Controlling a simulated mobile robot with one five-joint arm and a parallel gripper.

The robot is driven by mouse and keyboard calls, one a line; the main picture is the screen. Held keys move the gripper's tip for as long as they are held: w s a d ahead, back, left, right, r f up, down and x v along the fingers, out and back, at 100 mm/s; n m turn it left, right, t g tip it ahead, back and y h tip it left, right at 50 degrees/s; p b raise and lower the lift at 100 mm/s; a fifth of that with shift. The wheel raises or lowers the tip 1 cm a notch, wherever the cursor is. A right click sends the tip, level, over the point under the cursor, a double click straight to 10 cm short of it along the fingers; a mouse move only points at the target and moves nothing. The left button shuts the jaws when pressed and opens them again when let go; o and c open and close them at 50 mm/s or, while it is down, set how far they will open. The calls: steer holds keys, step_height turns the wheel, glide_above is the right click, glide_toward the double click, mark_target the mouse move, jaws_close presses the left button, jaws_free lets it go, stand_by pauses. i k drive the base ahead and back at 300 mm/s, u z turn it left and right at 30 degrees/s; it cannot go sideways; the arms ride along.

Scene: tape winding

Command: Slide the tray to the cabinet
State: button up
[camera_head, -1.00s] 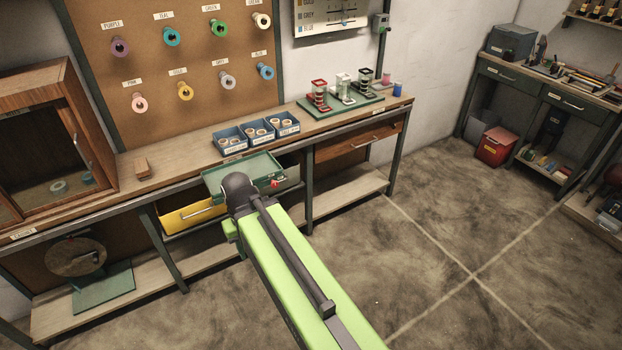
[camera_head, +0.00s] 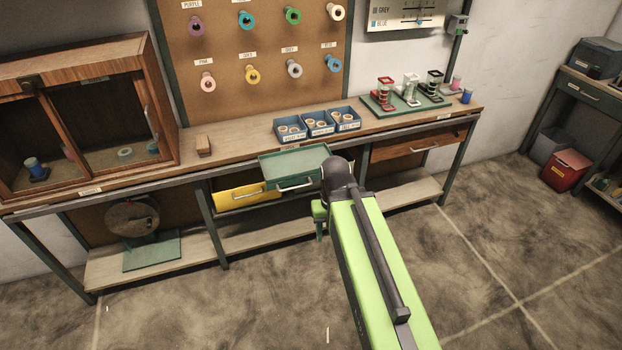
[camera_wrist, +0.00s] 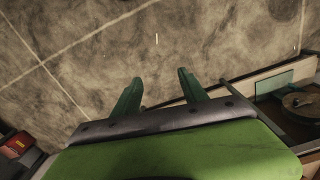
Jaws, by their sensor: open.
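The wooden cabinet (camera_head: 168,100) with glass-fronted panels stands at the bench's left end. My gripper (camera_wrist: 160,76) is open and empty in the wrist view, with bare floor beyond its two green fingers. In the head view it is low in front of the bench, right of the tray handle and apart from it.
A yellow drawer (camera_head: 240,197) sticks out under the bench, left of the tray. Blue bins (camera_head: 319,127) with rolls stand behind the tray. A small wooden block (camera_head: 203,145) lies on the bench between cabinet and tray. The floor in front is clear.

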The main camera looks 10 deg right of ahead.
mark_target(286, 168)
steer(key=z, duration=0.05)
steer(key=k, duration=1.3)
steer(key=u, duration=0.25)
steer(key=i, duration=0.9)
steer(key=u, duration=0.6)
steer(key=i, duration=1.05)
steer(key=u, duration=0.25)
